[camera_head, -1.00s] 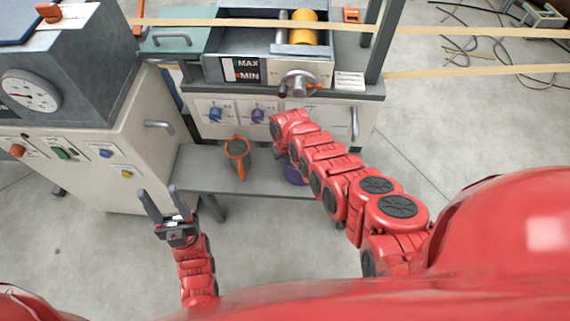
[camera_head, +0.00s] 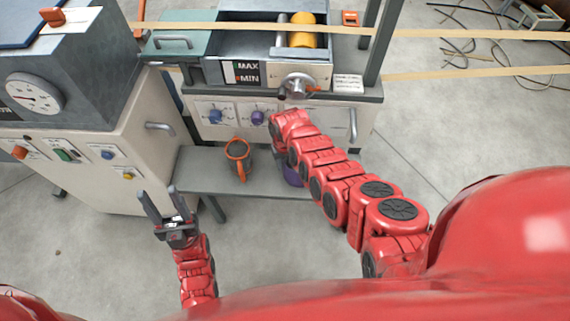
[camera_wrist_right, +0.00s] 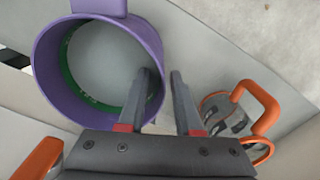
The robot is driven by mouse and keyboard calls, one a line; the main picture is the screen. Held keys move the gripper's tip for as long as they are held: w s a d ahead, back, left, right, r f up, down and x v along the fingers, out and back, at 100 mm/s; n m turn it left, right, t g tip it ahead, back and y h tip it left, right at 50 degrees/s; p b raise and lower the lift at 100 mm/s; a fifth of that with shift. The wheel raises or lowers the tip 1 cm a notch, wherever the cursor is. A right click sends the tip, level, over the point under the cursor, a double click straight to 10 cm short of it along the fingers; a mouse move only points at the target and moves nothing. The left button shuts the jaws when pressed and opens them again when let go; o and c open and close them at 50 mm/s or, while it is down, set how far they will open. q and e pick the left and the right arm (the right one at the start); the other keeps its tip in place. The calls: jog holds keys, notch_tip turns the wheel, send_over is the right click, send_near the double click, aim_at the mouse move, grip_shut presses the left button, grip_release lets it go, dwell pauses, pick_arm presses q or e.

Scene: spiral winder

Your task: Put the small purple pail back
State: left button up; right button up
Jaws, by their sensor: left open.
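The purple pail (camera_head: 292,176) stands on the low grey bench, mostly hidden behind my right arm in the head view. In the right wrist view the pail (camera_wrist_right: 47,75) is seen from above, with a green ring inside. My right gripper (camera_wrist_right: 161,73) is open there. Its left finger overlaps the pail's inside and its right finger is outside, with the pail's wall between them. I cannot tell whether they touch it. My left gripper (camera_head: 157,191) is open and empty, left of the bench.
An orange-rimmed grey pail (camera_head: 239,160) stands on the bench (camera_head: 200,171), left of the purple one; it also shows in the right wrist view (camera_wrist_right: 234,112). The winder's front panel (camera_head: 215,128) rises behind the bench. A cabinet with a dial (camera_head: 35,92) is at the left.

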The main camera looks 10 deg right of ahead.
notch_tip(320, 180, up, 10)
jog(key=shift+r+p, duration=0.25)
jog(key=shift+p, duration=0.1)
dwell(0.7)
